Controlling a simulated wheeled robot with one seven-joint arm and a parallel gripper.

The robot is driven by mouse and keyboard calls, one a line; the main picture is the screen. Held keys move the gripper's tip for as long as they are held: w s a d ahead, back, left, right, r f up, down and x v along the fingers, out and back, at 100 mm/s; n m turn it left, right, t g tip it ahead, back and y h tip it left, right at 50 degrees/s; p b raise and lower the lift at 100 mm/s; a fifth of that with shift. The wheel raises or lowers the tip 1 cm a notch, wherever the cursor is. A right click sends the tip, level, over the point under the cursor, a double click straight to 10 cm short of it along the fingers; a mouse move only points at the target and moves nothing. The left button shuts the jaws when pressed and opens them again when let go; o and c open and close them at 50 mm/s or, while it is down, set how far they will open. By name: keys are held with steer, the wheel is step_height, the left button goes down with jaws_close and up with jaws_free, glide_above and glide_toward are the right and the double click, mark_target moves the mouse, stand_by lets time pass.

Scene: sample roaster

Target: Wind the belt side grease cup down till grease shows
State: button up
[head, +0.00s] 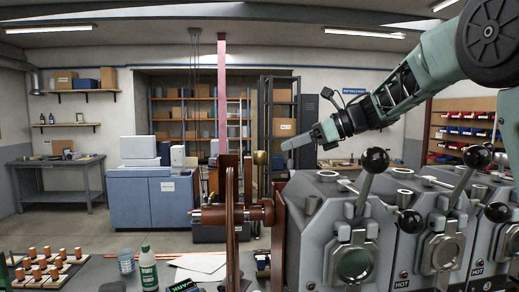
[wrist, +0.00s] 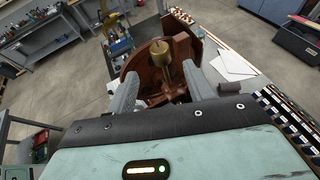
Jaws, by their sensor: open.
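A brass grease cup (head: 260,158) stands upright on a thin stem above the brown bearing housing (head: 279,205), right of the belt (head: 223,90) in the head view. In the wrist view the brass cup (wrist: 160,50) shows just beyond the fingertips, centred between them. My gripper (head: 290,143) comes in from the right, close to the cup and about level with its top. Its two grey fingers are spread apart in the wrist view (wrist: 160,88), with nothing held between them. I see no grease. A second brass piece (wrist: 113,22) shows farther off; I cannot tell what it is.
The grey roaster units (head: 350,225) with black-knobbed levers (head: 374,160) stand right of the cup, below my arm. A brown wheel (head: 230,215) stands left of it.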

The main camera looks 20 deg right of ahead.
mark_target(260, 155)
steer(key=p+x, duration=0.3)
steer(key=x, duration=0.6)
steer(key=shift+w+a+f, duration=0.2)
steer(key=shift+a, duration=0.05)
steer(key=c, duration=1)
